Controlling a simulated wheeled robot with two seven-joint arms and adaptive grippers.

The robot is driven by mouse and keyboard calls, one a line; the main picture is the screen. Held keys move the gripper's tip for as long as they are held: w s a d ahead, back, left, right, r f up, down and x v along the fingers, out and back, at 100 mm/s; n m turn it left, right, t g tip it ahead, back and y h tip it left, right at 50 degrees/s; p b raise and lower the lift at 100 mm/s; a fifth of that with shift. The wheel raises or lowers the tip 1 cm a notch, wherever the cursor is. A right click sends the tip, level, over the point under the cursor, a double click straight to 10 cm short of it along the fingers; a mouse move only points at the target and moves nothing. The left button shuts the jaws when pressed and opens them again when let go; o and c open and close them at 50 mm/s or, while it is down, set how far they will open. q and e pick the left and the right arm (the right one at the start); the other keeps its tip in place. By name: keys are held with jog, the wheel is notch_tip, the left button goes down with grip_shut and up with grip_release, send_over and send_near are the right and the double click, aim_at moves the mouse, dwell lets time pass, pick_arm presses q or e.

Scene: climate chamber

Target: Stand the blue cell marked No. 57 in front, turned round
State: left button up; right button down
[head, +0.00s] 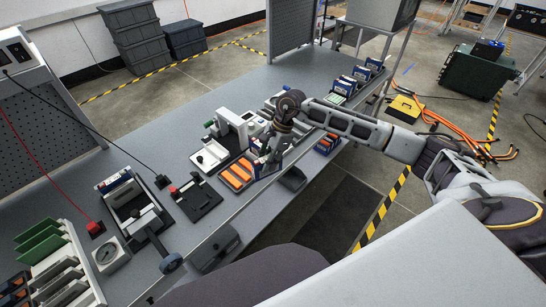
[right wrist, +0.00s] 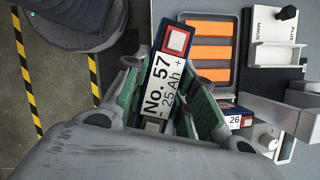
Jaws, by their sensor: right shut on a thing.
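The blue cell marked No. 57 (right wrist: 163,82) shows in the right wrist view, its white label reading "No. 57", "25 Ah" with minus and plus signs. My right gripper (right wrist: 166,98) is shut on it, with green-lined fingers on both sides of the cell. In the head view my right gripper (head: 274,152) is over the bench by the orange-slotted tray (head: 224,181). The held cell is largely hidden there by the gripper. Whether it touches anything below cannot be told. My left gripper is not in view.
Another cell marked 26 (right wrist: 236,117) lies close beside the right fingers. A white plus/minus fixture (right wrist: 276,52) stands beside the tray. Several blue cells (head: 346,84) stand at the bench's far right end. A black fixture (head: 197,201) with a red knob is left of the tray.

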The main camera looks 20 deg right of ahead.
jog(key=shift+s+a+f+n+g, duration=0.15)
jog(key=shift+a+n+g, duration=0.25)
jog(key=shift+a+n, duration=0.5)
jog(key=s+a+f+n+g+h, duration=0.1)
jog(key=a+n+h, duration=0.1)
jog(key=a+n, duration=0.4)
jog(key=s+a+f+n+g+h, duration=0.1)
jog(key=a+f+n+g+h, duration=0.1)
jog(key=a+n, duration=0.4)
jog(key=n, duration=0.3)
jog(key=shift+s+a+f+h, duration=0.15)
jog(key=shift+s+a+h, duration=0.1)
jog(key=shift+a+h, duration=0.1)
